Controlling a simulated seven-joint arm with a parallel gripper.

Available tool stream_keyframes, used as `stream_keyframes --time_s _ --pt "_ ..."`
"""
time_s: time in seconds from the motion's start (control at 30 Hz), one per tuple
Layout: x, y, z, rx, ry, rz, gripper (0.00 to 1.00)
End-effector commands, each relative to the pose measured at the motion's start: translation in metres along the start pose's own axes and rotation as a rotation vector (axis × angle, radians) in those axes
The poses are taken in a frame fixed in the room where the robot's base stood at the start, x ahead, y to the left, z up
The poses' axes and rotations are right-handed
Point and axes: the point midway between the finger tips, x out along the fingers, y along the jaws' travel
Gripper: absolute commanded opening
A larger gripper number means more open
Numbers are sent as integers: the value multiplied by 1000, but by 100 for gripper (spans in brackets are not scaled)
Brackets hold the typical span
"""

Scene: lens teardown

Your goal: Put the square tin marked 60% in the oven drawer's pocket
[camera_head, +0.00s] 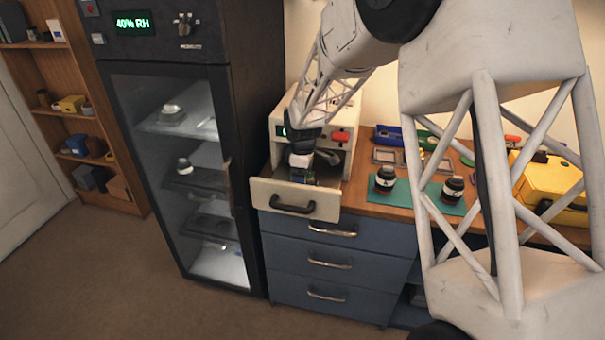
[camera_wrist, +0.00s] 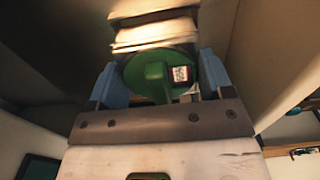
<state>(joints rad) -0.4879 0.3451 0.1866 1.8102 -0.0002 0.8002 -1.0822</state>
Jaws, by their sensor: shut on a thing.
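My gripper (camera_head: 301,174) is low inside the open oven drawer (camera_head: 270,194), behind its cream front with a dark handle. In the wrist view, the blue fingers of my gripper (camera_wrist: 160,75) are shut on a green-topped thing (camera_wrist: 133,74). Its top looks round, with a raised green bar and a small dark-edged white label (camera_wrist: 181,74). I cannot read the label or tell whether the body below is square. Pale layered shapes (camera_wrist: 153,32) lie just beyond it, blurred. The drawer's pocket is hidden behind my gripper in the head view.
The white oven (camera_head: 280,128) stands on the wooden counter above blue drawers (camera_head: 335,264). A tall cabinet (camera_head: 243,120) showing 40% RH is close on the left. Dark jars (camera_head: 385,180) on a teal mat and a yellow case (camera_head: 566,180) are to the right.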

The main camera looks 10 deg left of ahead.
Motion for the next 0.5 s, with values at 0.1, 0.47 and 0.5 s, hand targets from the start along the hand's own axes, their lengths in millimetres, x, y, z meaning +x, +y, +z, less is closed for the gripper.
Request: stream_keyframes --time_s 0.1,0.47,0.5 --pt "2 0 0 0 0 0 50" --pt "8 0 0 0 0 1 50" --pt "9 0 0 0 1 1 50"
